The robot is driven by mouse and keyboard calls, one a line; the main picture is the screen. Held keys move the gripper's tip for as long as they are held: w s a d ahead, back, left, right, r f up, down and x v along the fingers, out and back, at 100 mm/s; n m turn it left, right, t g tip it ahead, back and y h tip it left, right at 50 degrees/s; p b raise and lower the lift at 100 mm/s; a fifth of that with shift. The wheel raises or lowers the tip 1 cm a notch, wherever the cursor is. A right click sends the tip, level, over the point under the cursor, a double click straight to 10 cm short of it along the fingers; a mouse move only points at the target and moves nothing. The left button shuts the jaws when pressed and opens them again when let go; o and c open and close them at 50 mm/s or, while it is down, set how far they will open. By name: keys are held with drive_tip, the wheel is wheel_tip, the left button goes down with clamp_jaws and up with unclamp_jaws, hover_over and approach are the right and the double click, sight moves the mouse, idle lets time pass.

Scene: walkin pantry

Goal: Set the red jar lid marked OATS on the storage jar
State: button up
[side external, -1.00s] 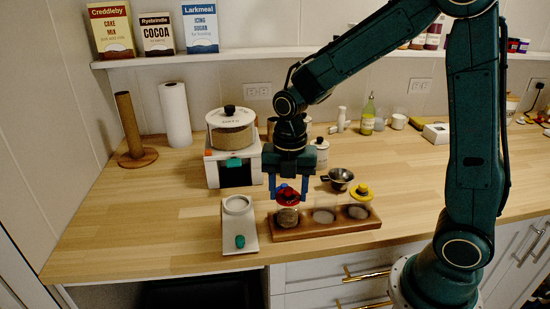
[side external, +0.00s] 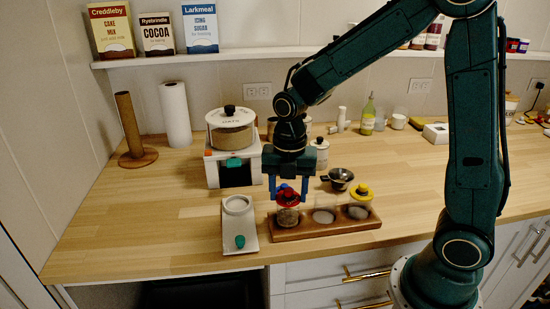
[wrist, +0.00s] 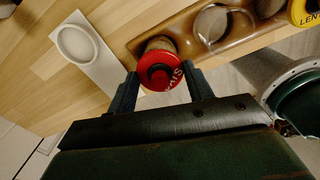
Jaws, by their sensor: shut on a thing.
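The red jar lid (side external: 287,194) is round with a knob, and part of its white lettering shows in the wrist view (wrist: 160,71). My gripper (side external: 289,198) is shut on this lid, with one finger on each side. The lid is over the storage jar (side external: 287,217), a clear jar with tan, grainy contents in the left place of a wooden rack (side external: 325,228). In the wrist view the jar (wrist: 157,44) is partly hidden behind the lid. I cannot tell whether the lid touches the rim.
Two other jars stand in the rack; the right one has a yellow lid (side external: 361,191). A white stand (side external: 239,228) is left of the rack. A metal cup (side external: 340,177) and a white appliance with a large jar (side external: 232,130) stand behind. The counter's left front is clear.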

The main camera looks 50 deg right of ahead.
drive_tip(key=shift+f, duration=0.35)
drive_tip(key=o, duration=1.5)
drive_tip(key=shift+r, duration=0.1)
drive_tip(key=shift+r, duration=3.4)
